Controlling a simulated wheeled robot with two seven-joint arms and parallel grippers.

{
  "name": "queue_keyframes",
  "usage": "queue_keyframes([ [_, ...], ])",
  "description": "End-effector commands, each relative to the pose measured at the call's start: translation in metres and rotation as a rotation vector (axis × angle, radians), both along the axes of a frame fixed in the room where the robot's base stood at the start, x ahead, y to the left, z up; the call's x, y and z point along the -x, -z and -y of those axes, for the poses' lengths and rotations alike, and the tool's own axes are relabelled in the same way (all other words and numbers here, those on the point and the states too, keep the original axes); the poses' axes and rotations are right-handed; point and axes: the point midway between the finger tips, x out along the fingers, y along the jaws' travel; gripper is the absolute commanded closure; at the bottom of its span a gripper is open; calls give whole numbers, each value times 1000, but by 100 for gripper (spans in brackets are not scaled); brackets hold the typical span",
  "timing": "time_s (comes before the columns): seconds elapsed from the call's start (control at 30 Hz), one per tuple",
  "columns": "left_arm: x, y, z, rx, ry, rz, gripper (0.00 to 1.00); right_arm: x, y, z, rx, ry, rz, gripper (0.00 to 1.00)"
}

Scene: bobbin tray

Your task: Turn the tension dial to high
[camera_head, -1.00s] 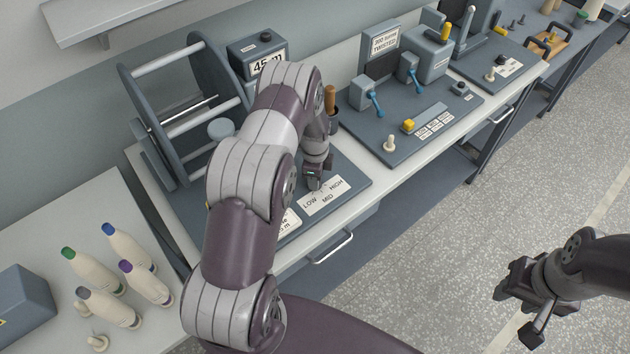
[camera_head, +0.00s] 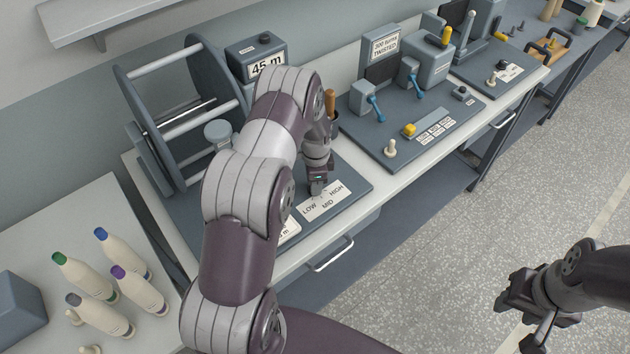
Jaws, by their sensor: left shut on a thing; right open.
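The tension dial's label plate (camera_head: 328,203), marked LOW, MID and HIGH, lies on the grey base of the winding station. My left gripper (camera_head: 317,190) points down at the upper edge of this plate, between LOW and HIGH. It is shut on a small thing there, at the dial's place. The dial itself is mostly hidden by the fingers, so its pointing direction cannot be told. My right gripper (camera_head: 515,300) is open and empty over the floor at the lower right, well away from the bench.
The winding reel (camera_head: 210,90) and a box reading 45 m (camera_head: 262,58) stand behind my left arm. A twisting station (camera_head: 415,120) with blue levers stands to the right. The floor at right is clear.

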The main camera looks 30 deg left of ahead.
Motion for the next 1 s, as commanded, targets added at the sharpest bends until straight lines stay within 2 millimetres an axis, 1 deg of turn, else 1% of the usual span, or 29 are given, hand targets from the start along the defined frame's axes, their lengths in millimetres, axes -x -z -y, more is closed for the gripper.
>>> queue_keyframes([
  [0.13,0,0,0,0,1,0,95,0,0,0,0,0,0,57],
  [0.17,0,0,0,0,1,0,55,0,0,0,0,0,0,57],
  [0.2,0,0,0,0,1,0,42,0,0,0,0,0,0,57],
  [0.23,0,0,0,0,1,0,39,0,0,0,0,0,0,57],
  [0.5,0,-1,0,-1,1,1,39,0,0,0,0,0,0,57],
  [0.57,-1,-3,0,0,1,2,39,0,2,0,0,0,0,57],
  [0.63,-1,-11,0,-1,1,3,39,0,6,0,0,0,0,57],
  [0.67,-1,-16,0,-1,1,4,39,0,8,0,0,0,0,57],
  [0.77,0,-40,1,-2,2,6,39,0,18,0,0,0,0,57],
  [0.9,2,-79,2,-2,2,6,39,0,29,0,0,0,0,57],
  [1.0,3,-102,3,-2,2,4,39,0,34,0,0,0,0,57],
])
